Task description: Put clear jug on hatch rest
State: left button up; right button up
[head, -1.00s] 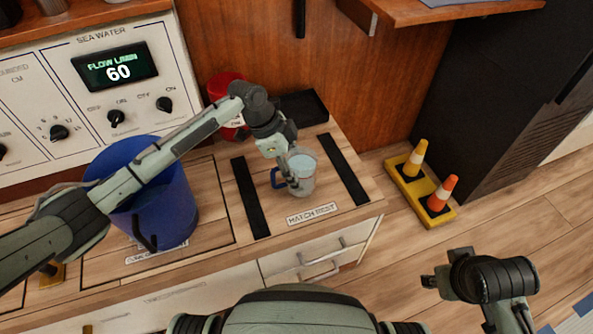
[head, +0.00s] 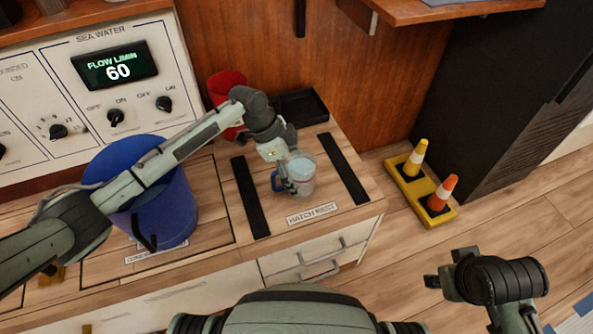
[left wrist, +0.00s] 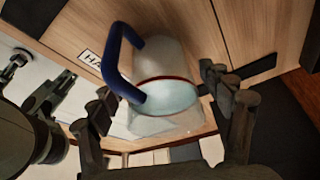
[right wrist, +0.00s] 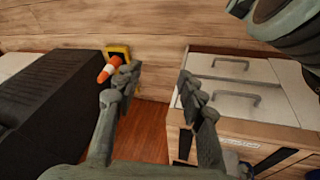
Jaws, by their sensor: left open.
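The clear jug (head: 303,168), with a blue handle (head: 275,182), stands upright on the hatch rest (head: 325,196), between its two black strips and behind its label. In the left wrist view the jug (left wrist: 165,110) lies between the spread fingers of my left gripper (left wrist: 166,95), which is open around it. In the head view the left gripper (head: 288,183) covers part of the jug's left side; whether a finger touches it I cannot tell. My right gripper (right wrist: 156,85) is open and empty, away from the counter at the lower right of the head view (head: 437,283).
A blue bucket (head: 165,205) stands on the counter to the left, under my left forearm. A red container (head: 226,88) and a black tray (head: 300,105) are behind the jug. Yellow and orange cones (head: 438,193) stand on the floor to the right.

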pick_arm(q)
jog(key=shift+r, duration=0.25)
jog(key=p+v, duration=0.1)
jog(key=v, duration=1.1)
pick_arm(e)
jog(key=x, duration=0.3)
jog(key=shift+w+a+f, duration=0.15)
jog(key=shift+a+f, duration=0.15)
jog(key=shift+a, duration=0.05)
jog(key=shift+r, duration=0.1)
